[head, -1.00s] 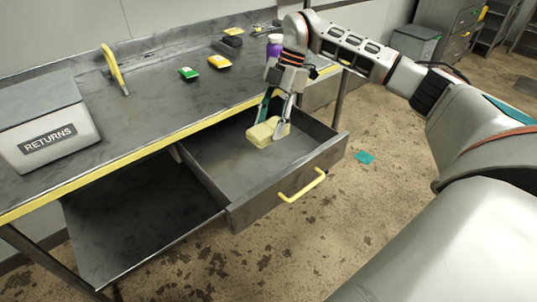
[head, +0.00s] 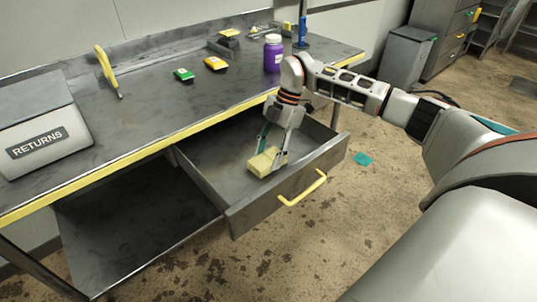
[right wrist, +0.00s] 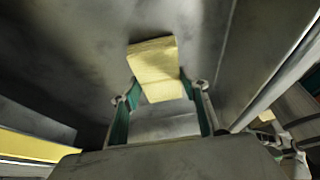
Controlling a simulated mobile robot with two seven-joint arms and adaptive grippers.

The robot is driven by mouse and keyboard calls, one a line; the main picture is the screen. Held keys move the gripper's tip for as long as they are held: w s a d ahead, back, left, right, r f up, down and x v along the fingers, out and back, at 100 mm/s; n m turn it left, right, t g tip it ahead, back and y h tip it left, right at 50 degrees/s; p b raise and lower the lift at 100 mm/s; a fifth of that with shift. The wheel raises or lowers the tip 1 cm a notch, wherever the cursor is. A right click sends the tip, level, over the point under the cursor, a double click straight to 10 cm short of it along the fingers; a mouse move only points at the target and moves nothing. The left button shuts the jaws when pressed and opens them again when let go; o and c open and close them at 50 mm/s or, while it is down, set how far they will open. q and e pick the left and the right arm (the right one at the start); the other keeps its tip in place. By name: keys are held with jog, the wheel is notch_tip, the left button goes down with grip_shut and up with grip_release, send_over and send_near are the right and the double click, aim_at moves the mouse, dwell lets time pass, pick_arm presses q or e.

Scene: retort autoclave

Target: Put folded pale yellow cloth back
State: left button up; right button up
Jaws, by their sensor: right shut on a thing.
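The folded pale yellow cloth (head: 263,163) is inside the open drawer (head: 215,185), low near its floor. My right gripper (head: 270,153) reaches down into the drawer from above and is shut on the cloth, with a finger on either side. In the right wrist view the cloth (right wrist: 157,68) sits between the green-padded fingers (right wrist: 158,100), with the grey drawer floor behind it. I cannot tell if the cloth touches the floor. My left gripper does not show.
The drawer has a yellow handle (head: 302,188) on its front. On the bench stand a RETURNS bin (head: 40,130), a purple bottle (head: 272,55), a green packet (head: 184,75) and a yellow packet (head: 215,63).

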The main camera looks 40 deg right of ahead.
jog(key=shift+f, duration=0.1)
jog(key=o, duration=1.1)
jog(key=shift+c, duration=0.2)
pick_arm(q)
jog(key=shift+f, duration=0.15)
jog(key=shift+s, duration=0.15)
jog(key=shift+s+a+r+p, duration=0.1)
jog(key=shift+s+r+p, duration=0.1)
jog(key=shift+p, duration=0.75)
pick_arm(e)
jog(key=v, duration=1.2)
